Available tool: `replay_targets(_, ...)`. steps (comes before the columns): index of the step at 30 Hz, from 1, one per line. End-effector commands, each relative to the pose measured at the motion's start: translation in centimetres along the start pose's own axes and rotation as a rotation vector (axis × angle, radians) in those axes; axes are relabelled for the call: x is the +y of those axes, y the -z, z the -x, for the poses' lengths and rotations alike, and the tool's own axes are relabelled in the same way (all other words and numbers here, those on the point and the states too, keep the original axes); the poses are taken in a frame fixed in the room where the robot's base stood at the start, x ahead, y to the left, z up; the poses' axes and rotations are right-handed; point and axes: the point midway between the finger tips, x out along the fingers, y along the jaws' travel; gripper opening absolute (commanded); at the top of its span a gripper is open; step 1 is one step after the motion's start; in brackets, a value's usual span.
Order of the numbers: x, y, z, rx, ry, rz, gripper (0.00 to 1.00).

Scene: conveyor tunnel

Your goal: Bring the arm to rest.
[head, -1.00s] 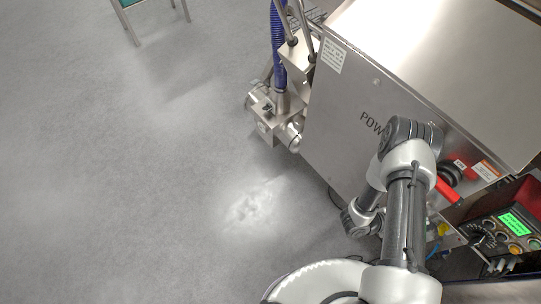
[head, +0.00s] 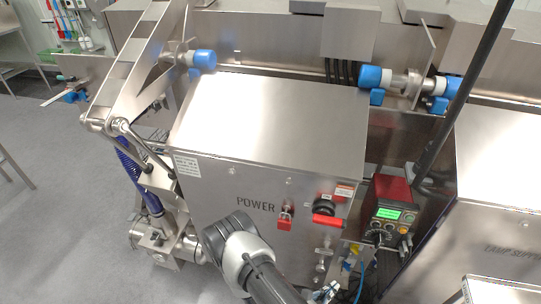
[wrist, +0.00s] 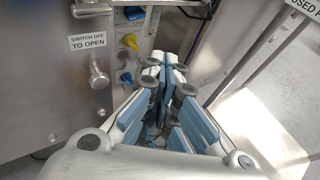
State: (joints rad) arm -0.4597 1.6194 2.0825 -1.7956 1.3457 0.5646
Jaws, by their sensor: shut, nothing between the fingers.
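My gripper (wrist: 165,68) shows in the wrist view with its blue-padded fingers together and nothing between them. It points toward a recess with yellow and blue knobs beside a steel door. In the head view my arm (head: 252,262) rises from the bottom edge in front of the steel POWER cabinet (head: 262,182). A small part of the wrist end shows low at the right of the arm; the fingers cannot be made out there.
A red handle (head: 327,221) and a red padlock (head: 286,217) are on the cabinet front. A control box with a green screen (head: 389,214) stands to the right. A blue hose (head: 130,160) and steel pipework are at left. Open floor (head: 60,220) lies further left.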

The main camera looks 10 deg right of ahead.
Motion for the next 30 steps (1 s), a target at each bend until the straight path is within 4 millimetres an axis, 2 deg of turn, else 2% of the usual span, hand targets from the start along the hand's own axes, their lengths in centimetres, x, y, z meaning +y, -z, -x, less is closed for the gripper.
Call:
replay_targets(2,0.2,-0.4,0.0,-0.004,0.007,-0.010,0.00)
replay_targets(5,1.0,-2.4,0.1,-0.020,0.043,-0.057,0.00)
replay_targets(8,2.0,-6.1,0.4,-0.046,0.119,-0.150,0.00)
replay_targets(9,2.3,-7.9,0.7,-0.055,0.157,-0.195,0.00)
replay_targets(13,2.3,-13.7,1.7,-0.074,0.298,-0.355,0.00)
replay_targets(18,1.2,-20.0,3.8,-0.061,0.476,-0.569,0.00)
replay_targets(21,0.1,-23.0,5.4,-0.034,0.577,-0.699,0.00)
replay_targets(24,-1.0,-25.6,7.1,0.008,0.671,-0.832,0.00)
replay_targets(30,-3.0,-29.4,11.2,0.132,0.834,-1.107,0.00)
